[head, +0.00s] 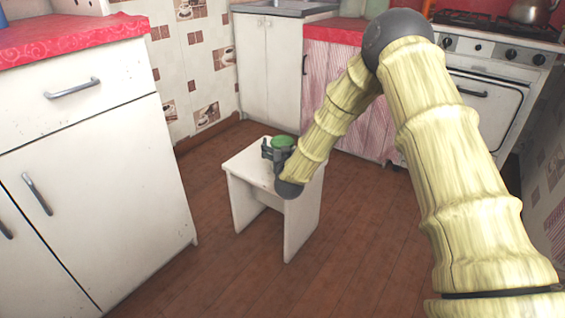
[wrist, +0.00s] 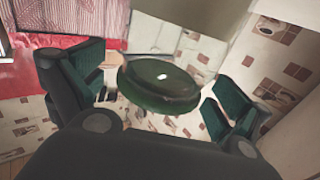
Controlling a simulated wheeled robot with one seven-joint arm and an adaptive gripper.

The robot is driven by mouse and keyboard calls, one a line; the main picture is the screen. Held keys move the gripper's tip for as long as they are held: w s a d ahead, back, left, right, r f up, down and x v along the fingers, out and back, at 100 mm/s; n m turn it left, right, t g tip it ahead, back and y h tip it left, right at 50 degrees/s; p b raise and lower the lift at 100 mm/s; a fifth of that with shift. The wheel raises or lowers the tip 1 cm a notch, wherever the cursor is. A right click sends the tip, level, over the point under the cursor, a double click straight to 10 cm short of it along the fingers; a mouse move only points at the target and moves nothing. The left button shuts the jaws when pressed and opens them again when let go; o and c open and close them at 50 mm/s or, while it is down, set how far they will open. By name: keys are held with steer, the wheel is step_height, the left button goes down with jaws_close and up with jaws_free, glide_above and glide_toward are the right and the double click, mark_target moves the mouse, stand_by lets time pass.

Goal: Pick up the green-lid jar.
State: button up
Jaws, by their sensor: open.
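The green-lid jar (head: 283,142) stands on a small white stool in the head view, and only its green top shows clearly. In the wrist view the dark green lid (wrist: 160,82) lies between the two fingers, with a gap on each side. My gripper (head: 277,152) is at the jar over the stool, with its fingers around the jar. In the wrist view my gripper (wrist: 155,95) is open, and its fingers stand left and right of the lid. The jar's lower part is hidden behind my gripper.
The white stool (head: 245,168) stands on the brown wooden floor (head: 210,265). A white cabinet with a red oilcloth top (head: 75,42) is at the left. A stove (head: 495,95) and red counter stand behind. The floor around the stool is clear.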

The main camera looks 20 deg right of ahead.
steer(key=shift+w+r, duration=0.1)
steer(key=shift+w, duration=0.35)
steer(key=c, duration=1.9)
